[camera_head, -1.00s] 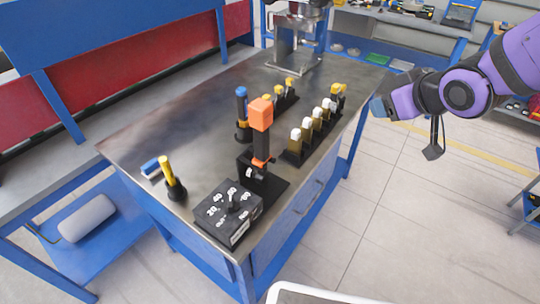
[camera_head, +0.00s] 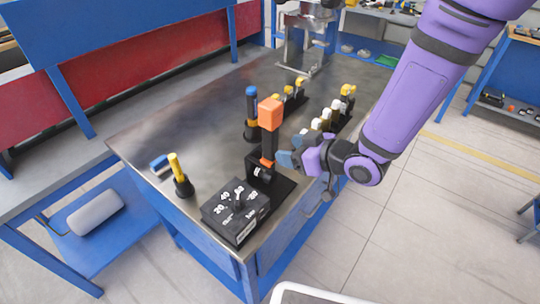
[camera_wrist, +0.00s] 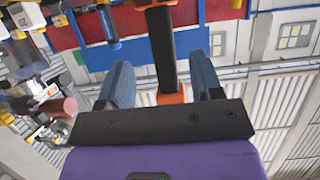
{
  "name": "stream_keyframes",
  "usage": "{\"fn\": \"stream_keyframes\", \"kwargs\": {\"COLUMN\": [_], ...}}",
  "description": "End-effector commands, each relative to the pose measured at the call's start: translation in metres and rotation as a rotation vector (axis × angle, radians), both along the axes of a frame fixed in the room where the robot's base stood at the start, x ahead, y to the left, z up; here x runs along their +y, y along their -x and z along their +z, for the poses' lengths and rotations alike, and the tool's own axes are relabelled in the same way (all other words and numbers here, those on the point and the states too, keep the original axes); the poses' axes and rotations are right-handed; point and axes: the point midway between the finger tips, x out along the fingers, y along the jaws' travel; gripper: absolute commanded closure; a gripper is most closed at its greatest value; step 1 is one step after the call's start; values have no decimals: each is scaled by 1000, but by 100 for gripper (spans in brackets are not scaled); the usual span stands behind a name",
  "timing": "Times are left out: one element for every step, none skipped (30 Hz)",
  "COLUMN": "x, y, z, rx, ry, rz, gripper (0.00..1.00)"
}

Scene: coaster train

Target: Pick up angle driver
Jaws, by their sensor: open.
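The angle driver, which I take to be the upright black tool with an orange block head (camera_head: 270,116), stands in a black holder (camera_head: 286,188) near the bench's front right edge. My gripper (camera_head: 287,158) is open at its right side, level with its lower shaft. In the wrist view, the tool's black shaft (camera_wrist: 162,50) with orange parts lies between the two blue fingers of my gripper (camera_wrist: 164,82), with a gap on each side. Whether the shaft is fully inside the jaws or just beyond the tips I cannot tell.
A black numbered box (camera_head: 236,210) stands in front of the holder. A blue-topped tool (camera_head: 252,108) stands close behind, and a yellow-handled one (camera_head: 178,172) at left. White-topped pieces (camera_head: 326,118) stand in a rack behind my gripper. The bench's left middle (camera_head: 190,125) is clear.

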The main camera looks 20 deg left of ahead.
Motion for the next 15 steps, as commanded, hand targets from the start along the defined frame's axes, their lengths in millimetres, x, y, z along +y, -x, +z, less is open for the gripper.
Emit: {"fn": "stream_keyframes", "kwargs": {"x": [6, 8, 11, 13, 14, 16, 17, 19, 21, 24, 28, 33, 37, 41, 46], "y": [-2, -3, -5, -5, -6, -6, -7, -7, -8, -9, -10, -11, -12, -13, -14], "z": [-3, -4, -5, -6, -7, -7, -8, -9, -11, -12, -14, -17, -19, -21, -23], "rx": [1, 0, -1, -1, -1, 0, 0, 0, 0, 0, 0, 0, 0, 0, 0], "ry": [1, 0, 0, 0, 0, 1, 1, 1, 1, 1, 1, 2, 2, 2, 2], "rz": [1, 1, 0, 0, 0, 0, 0, 0, 0, -1, 0, 1, 1, 1, 1], "gripper": [40, 40, 40, 40, 40, 40, 40, 40, 40, 40, 40, 40, 40, 40, 40]}}
